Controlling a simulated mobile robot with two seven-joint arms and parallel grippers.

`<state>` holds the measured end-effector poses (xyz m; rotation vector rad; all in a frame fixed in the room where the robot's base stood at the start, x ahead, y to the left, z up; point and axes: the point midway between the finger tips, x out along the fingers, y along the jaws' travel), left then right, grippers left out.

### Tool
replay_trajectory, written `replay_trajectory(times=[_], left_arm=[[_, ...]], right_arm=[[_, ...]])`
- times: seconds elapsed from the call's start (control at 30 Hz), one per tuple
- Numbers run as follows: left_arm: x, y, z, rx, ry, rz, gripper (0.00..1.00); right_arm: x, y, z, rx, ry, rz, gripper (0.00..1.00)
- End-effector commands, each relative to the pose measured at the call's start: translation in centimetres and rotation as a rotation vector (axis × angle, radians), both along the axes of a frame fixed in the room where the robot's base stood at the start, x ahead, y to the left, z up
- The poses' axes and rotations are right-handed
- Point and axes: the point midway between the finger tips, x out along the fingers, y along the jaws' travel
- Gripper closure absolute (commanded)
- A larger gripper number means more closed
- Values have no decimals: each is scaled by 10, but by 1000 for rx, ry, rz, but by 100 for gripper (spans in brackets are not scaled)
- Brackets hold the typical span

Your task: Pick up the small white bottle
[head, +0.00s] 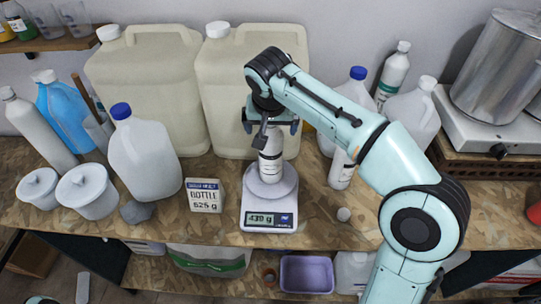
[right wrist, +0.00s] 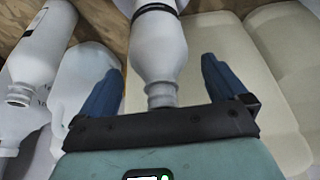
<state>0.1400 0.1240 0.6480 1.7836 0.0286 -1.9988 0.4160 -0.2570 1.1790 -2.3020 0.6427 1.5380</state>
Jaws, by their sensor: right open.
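The small white bottle (head: 270,163) with a dark band stands upright on the kitchen scale (head: 268,200), whose display seems to read about 439 g. My right gripper (head: 271,128) is above the bottle, pointing down, and hides its top. In the right wrist view the bottle (right wrist: 160,42) lies between the two blue fingers of the gripper (right wrist: 160,72). The fingers are spread, with visible gaps on both sides of the neck. My left gripper is not in view.
A card (head: 205,195) reading "BOTTLE 625 g" stands left of the scale. Two large beige drums (head: 150,90) are close behind. A blue-capped jug (head: 143,160) is left.

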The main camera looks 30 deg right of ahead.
Motion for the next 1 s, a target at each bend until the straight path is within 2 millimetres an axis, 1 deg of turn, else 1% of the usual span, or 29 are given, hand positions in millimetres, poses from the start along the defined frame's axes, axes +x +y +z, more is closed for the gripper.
replay_trajectory(times=[0.03,0.1,0.37,0.4,0.47,0.5,0.57,0.6,0.67,0.7,1.0], left_arm=[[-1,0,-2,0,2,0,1],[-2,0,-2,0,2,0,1],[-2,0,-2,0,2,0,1],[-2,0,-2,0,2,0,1],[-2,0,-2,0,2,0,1],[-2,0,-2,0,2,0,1],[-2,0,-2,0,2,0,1],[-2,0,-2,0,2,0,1],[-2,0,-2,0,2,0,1],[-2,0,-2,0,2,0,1],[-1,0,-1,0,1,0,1]], right_arm=[[2,-1,-8,0,4,0,1],[4,-2,-13,1,2,0,1],[6,-3,-15,1,0,0,1],[6,-3,-15,1,0,0,8],[6,-3,-15,1,0,0,27],[6,-3,-15,1,0,0,40],[6,-3,-15,1,0,0,60],[6,-3,-15,1,0,0,73],[6,-3,-15,1,0,0,92],[5,-2,-15,1,0,0,100],[6,-2,-11,1,-4,0,100]])
